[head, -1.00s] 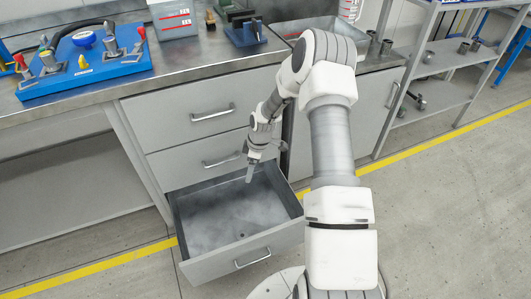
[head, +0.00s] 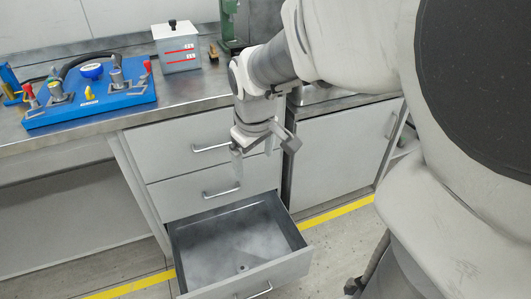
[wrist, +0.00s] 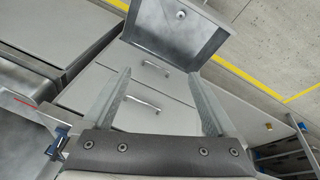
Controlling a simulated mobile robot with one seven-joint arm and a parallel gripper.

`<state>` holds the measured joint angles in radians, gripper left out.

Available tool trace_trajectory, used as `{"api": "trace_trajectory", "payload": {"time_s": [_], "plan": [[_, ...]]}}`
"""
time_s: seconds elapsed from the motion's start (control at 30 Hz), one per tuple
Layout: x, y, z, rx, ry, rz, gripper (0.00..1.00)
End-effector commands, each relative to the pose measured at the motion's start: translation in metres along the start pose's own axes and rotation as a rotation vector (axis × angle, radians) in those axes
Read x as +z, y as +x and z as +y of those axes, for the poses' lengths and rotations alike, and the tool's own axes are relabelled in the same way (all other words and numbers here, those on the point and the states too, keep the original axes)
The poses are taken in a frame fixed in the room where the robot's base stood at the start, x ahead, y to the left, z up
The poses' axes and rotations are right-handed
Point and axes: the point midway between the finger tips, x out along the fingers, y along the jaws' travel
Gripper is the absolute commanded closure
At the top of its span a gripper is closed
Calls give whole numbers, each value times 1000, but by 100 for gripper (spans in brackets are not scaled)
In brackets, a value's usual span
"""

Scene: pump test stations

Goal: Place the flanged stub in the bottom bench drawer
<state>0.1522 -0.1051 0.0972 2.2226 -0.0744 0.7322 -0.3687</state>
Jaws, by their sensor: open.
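The bottom bench drawer (head: 178,255) is pulled open; its grey interior also shows at the top of the wrist view (wrist: 140,52). A small object, which looks like the flanged stub (head: 243,268), rests on the drawer floor toward the front. It shows as a small round shape in the wrist view (wrist: 181,14). My gripper (head: 264,154) is open and empty, above the drawer's back edge and in front of the closed upper drawers. Its two fingers are spread wide with nothing between them in the wrist view (wrist: 158,73).
A blue fixture board (head: 110,98) and a grey lidded box (head: 177,50) stand on the metal benchtop. Two closed drawers with bar handles (head: 220,190) sit above the open one. A cabinet door (head: 340,150) is at right. Floor with a yellow line lies around the drawer.

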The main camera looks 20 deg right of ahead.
Motion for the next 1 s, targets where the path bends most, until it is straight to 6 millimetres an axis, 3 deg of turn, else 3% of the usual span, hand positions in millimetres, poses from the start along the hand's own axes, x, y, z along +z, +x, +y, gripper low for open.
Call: {"api": "trace_trajectory", "payload": {"time_s": [0.03,0.3,0.6,1.0], "plan": [[2,-35,-7,32,24,71,8],[58,-86,-41,15,229,158,8],[98,-103,-63,-27,369,212,8],[101,-103,-65,-36,381,213,8]]}}
